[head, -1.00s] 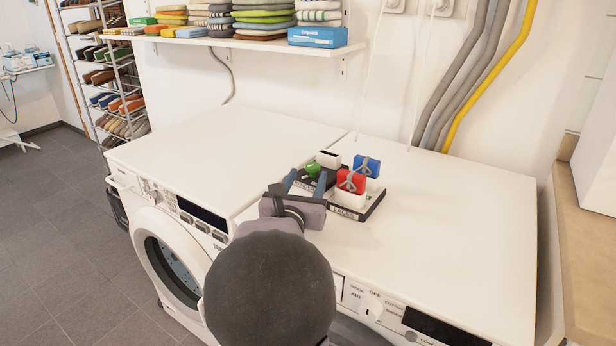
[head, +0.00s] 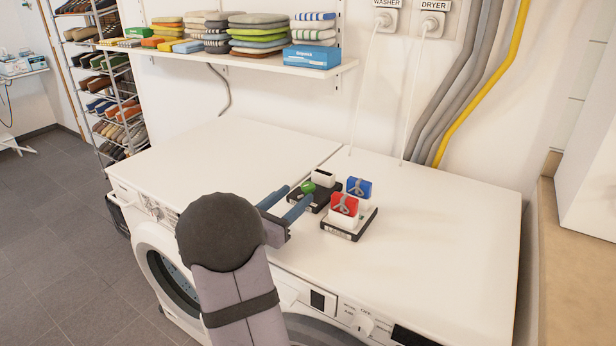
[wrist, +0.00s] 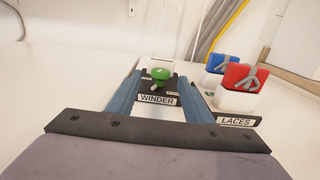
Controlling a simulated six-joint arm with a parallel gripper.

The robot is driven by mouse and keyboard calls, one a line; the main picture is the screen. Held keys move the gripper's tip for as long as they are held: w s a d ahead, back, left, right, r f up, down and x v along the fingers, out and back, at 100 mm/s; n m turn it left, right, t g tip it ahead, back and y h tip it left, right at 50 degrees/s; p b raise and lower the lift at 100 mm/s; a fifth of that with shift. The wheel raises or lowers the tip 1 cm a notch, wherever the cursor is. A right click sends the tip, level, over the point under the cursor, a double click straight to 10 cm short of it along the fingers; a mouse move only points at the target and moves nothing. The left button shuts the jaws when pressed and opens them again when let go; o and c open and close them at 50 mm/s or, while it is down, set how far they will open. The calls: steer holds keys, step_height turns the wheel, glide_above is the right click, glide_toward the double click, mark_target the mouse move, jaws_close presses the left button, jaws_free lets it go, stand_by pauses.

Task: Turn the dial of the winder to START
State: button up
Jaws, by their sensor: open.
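The winder is a low dark unit (head: 323,198) on the right white machine top, and its WINDER label (wrist: 157,99) faces me in the wrist view. Its green dial (head: 308,187) sits on top; it also shows in the wrist view (wrist: 161,73), with a small pale piece at its front. My gripper (head: 301,192) is open, its two blue fingers pointing at the winder from the front left. In the wrist view the dial appears between the fingers (wrist: 166,84), towards their tips. I cannot tell whether they touch it. The small markings around the dial, START included, are unreadable.
Right of the winder is the LACES holder (head: 345,235), with a red packet (head: 344,204) and a blue packet (head: 360,187) in white cups, close to my right finger. A white box (head: 323,178) stands behind the dial. The machine tops are otherwise clear.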

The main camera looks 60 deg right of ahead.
mark_target(304, 190)
steer(key=shift+a+f, duration=0.15)
steer(key=shift+s+d+p, duration=0.15)
steer(key=shift+d+p, duration=0.25)
steer(key=shift+d, duration=3.25)
steer(key=c, duration=1)
